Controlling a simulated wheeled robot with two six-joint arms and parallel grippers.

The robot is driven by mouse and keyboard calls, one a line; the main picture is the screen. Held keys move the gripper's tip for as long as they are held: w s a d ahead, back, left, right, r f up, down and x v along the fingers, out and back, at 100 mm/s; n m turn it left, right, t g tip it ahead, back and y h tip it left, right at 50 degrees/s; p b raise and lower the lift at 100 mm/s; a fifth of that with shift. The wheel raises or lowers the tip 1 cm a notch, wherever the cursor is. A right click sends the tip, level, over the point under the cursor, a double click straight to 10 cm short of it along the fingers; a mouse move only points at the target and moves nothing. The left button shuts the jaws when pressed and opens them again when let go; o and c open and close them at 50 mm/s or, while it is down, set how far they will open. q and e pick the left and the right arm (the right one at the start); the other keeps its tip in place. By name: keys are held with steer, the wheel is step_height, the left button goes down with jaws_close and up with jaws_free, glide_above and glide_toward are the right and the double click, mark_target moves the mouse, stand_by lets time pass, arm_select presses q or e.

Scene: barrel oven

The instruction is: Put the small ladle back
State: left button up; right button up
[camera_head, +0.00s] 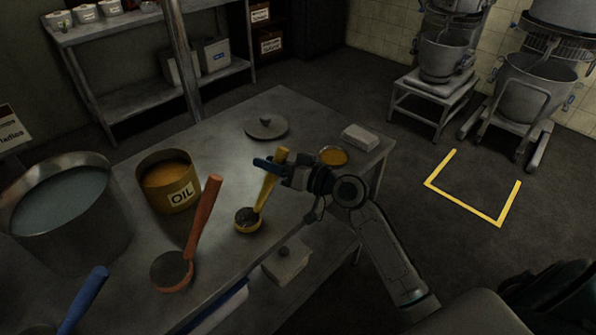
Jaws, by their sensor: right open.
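The small ladle (264,198) has a yellow handle and a small round bowl. The bowl rests on the metal table (235,140), and the handle leans up and to the right. My right gripper (272,168) is open at the upper part of this handle, with its fingers reaching past it. I cannot tell whether they touch it. An orange-handled ladle (203,217) and a blue-handled ladle (88,295) stand to the left. My left gripper is not in view.
An oil pot (181,193) and a large pot of liquid (105,235) stand at the left. A round lid (266,127), a small orange-filled dish (333,156) and a pale block (360,138) lie at the back.

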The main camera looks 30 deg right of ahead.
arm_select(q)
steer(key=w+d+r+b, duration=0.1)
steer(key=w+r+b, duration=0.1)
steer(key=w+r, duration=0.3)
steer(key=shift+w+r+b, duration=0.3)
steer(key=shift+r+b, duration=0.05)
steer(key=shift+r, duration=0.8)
arm_select(e)
steer(key=v, duration=1.1)
steer(key=shift+s, duration=0.15)
